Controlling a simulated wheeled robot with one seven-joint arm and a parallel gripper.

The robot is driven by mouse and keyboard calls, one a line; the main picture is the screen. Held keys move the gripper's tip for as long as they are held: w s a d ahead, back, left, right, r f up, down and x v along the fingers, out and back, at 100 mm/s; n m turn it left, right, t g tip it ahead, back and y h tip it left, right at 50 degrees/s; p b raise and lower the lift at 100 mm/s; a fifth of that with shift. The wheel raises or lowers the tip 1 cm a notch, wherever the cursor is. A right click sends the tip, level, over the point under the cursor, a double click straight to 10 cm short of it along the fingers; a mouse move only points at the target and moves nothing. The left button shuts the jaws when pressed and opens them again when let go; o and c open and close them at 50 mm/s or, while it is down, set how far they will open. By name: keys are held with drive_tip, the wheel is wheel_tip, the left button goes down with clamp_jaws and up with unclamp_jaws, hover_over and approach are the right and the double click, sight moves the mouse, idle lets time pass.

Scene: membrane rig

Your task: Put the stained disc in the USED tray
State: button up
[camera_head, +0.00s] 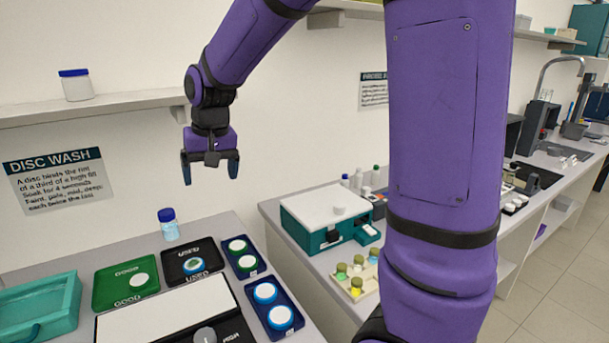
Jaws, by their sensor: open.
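The black USED tray (177,275) stands on the left bench, right of the green GOOD tray (108,291). In the USED tray lies a round disc (195,265) with a pale blue rim and a darker, coloured middle; it looks like the stained disc, but is too small to be sure. A plain white disc (140,279) lies in the GOOD tray. My gripper (211,170) is open, pointing down with nothing between its fingers, high above the bench and apart from the trays.
Two dark blue trays at the right hold white pieces with green rims (238,245) and blue rims (265,292). A blue-capped bottle (169,226) stands behind the USED tray. A teal bin (38,308) is at left, a white pad (160,306) in front. A shelf (100,106) juts out at upper left.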

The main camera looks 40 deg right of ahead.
drive_tip(key=s+d+r+n+t, duration=0.1)
drive_tip(key=s+r, duration=0.2)
drive_tip(key=s, duration=0.9)
drive_tip(key=s+d+r+n+t, duration=0.1)
drive_tip(key=s+d+r+t, duration=0.1)
drive_tip(key=s, duration=1.1)
drive_tip(key=shift+s+d+r+n+h, duration=0.15)
drive_tip(key=shift+s+r+n+h, duration=0.15)
drive_tip(key=shift+r, duration=0.5)
drive_tip(key=shift+w, duration=0.1)
